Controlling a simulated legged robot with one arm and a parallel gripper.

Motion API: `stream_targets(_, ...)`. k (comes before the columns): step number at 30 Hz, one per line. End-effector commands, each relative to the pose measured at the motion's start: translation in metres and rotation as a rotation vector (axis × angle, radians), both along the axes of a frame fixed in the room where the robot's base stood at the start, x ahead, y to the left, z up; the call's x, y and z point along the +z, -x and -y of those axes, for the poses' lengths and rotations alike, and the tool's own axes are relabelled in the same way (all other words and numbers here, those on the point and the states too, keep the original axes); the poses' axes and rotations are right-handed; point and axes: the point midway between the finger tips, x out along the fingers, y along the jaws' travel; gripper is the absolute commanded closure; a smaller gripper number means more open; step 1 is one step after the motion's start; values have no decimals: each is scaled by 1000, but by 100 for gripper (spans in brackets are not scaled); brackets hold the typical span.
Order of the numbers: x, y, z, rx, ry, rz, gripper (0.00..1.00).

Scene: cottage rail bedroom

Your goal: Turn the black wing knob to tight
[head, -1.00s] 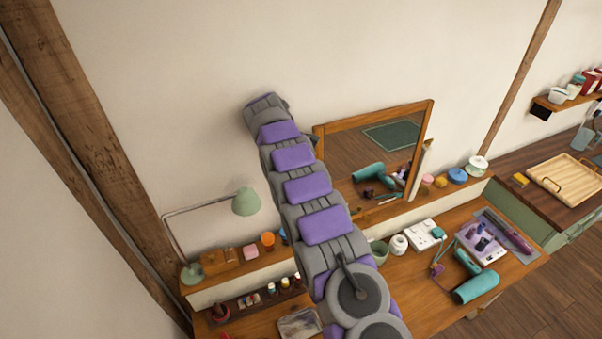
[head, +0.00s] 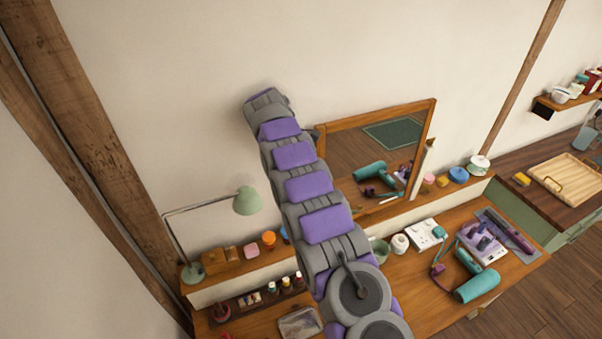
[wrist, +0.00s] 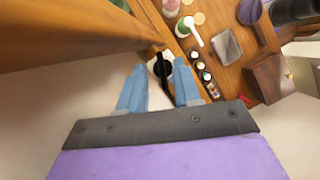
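The black wing knob (wrist: 163,70) shows in the wrist view on a pale round base beside the wooden mirror frame (wrist: 85,30). Its wing stands roughly lengthwise between my two blue fingers. My gripper (wrist: 159,64) is open, one finger on each side of the knob, with gaps visible on both sides. I cannot tell whether the fingertips reach as deep as the knob. In the head view my arm stretches up to the left of the mirror (head: 375,160), and the arm hides my fingers and the knob. I see no tight marking.
The wall is close beside my wrist. Below stand a green lamp (head: 247,201), a shelf with small jars (head: 269,238) and a rack of little bottles (head: 272,287). A teal hair dryer (head: 478,286) lies on the dressing table at right.

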Motion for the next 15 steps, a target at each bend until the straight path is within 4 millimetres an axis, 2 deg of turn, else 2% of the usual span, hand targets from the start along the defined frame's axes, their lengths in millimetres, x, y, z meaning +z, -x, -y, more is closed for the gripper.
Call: stream_targets(15, 18, 2, -2, 1, -1, -6, 67)
